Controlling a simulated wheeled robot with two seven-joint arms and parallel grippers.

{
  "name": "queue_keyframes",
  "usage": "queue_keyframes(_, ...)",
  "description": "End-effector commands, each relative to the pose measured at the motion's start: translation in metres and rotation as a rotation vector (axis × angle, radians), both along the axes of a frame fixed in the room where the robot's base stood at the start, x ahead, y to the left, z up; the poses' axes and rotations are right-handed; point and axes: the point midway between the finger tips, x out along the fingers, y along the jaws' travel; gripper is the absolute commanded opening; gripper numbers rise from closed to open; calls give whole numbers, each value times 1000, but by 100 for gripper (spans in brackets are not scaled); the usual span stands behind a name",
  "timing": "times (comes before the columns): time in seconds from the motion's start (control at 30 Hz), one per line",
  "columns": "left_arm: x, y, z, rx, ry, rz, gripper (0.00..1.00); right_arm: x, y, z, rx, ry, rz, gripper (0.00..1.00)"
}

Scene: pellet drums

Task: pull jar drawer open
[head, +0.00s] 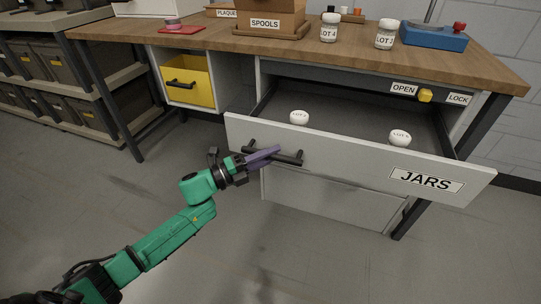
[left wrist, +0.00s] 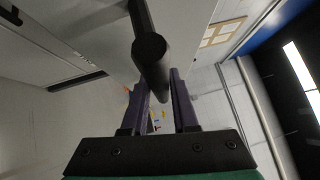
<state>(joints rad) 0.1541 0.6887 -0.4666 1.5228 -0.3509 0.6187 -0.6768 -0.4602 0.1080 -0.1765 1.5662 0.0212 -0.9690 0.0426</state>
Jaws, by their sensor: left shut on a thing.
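The jar drawer (head: 350,155), labelled JARS, stands pulled out from under the workbench, with its inside showing. Two white-lidded jars (head: 299,117) and (head: 400,137) stand in it. Its dark bar handle (head: 285,156) is on the left part of the front. My left gripper (head: 264,155) is at the left end of this handle and shut on it. In the left wrist view the handle (left wrist: 151,52) runs between the purple fingers (left wrist: 160,95). My right gripper is in neither view.
A yellow lock knob (head: 425,95) sits between the OPEN and LOCK labels above the drawer. A yellow bin (head: 188,82) is in the left cubby. LOT jars (head: 385,34), a SPOOLS box (head: 268,20) and a blue device (head: 433,37) stand on the bench top (head: 200,40). The floor in front is clear.

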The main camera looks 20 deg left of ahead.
Motion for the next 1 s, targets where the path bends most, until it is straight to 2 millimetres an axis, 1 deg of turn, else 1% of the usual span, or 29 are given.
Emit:
queue_keyframes(0.23,0,1,0,0,0,1,0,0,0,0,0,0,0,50)
queue_keyframes(0.27,0,1,0,0,0,1,35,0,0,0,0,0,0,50)
queue_keyframes(0.3,0,1,0,0,0,1,50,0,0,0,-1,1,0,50)
queue_keyframes(0.33,0,1,0,0,0,1,57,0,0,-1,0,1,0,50)
queue_keyframes(0.63,0,1,0,0,0,0,57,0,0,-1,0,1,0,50)
queue_keyframes(0.73,-4,5,-1,0,1,1,57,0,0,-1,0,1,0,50)
queue_keyframes(0.87,-18,22,-5,2,3,1,57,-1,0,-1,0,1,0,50)
queue_keyframes(1.0,-42,48,-10,2,5,1,57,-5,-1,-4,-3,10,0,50)
